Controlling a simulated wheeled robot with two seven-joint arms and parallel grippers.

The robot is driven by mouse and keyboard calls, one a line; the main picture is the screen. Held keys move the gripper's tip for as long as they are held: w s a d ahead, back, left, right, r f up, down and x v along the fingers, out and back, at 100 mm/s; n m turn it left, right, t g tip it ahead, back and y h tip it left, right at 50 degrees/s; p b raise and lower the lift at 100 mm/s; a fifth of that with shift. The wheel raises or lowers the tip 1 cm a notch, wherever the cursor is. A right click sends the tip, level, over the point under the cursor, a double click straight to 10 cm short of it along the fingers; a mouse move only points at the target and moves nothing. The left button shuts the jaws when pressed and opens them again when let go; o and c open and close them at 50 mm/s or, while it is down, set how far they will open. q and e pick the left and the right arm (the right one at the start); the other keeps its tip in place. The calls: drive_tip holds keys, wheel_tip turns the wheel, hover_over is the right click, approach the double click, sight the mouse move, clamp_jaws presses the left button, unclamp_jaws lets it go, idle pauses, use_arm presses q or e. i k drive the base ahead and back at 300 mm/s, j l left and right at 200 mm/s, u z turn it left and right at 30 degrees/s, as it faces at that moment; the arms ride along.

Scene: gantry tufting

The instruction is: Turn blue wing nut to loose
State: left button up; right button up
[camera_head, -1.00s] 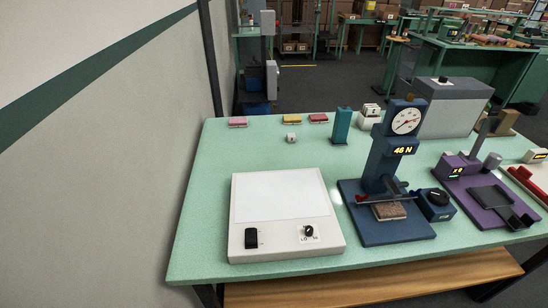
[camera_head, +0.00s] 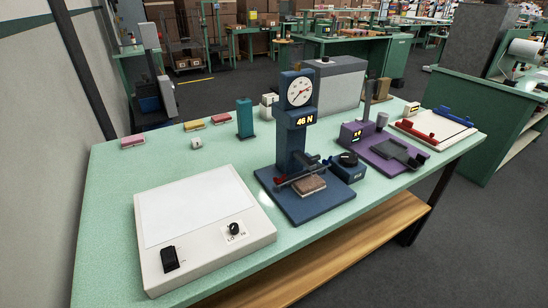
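Small fittings on the bars are too small to tell apart. A dark blue test stand (camera_head: 291,146) with a round dial and a "46 N" display stands mid-bench. A small blue box (camera_head: 348,168) with a black knob (camera_head: 348,158) sits beside it. Neither of my grippers is in view.
A white light panel (camera_head: 200,215) with a switch and knob lies at the front left of the green bench (camera_head: 110,210). A purple device (camera_head: 385,150) stands between the blue box and the white board. A grey case (camera_head: 335,85) is behind. Floor is clear at front right.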

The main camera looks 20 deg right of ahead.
sight(327, 163)
drive_tip(key=l+u, duration=0.15)
drive_tip(key=l, duration=2)
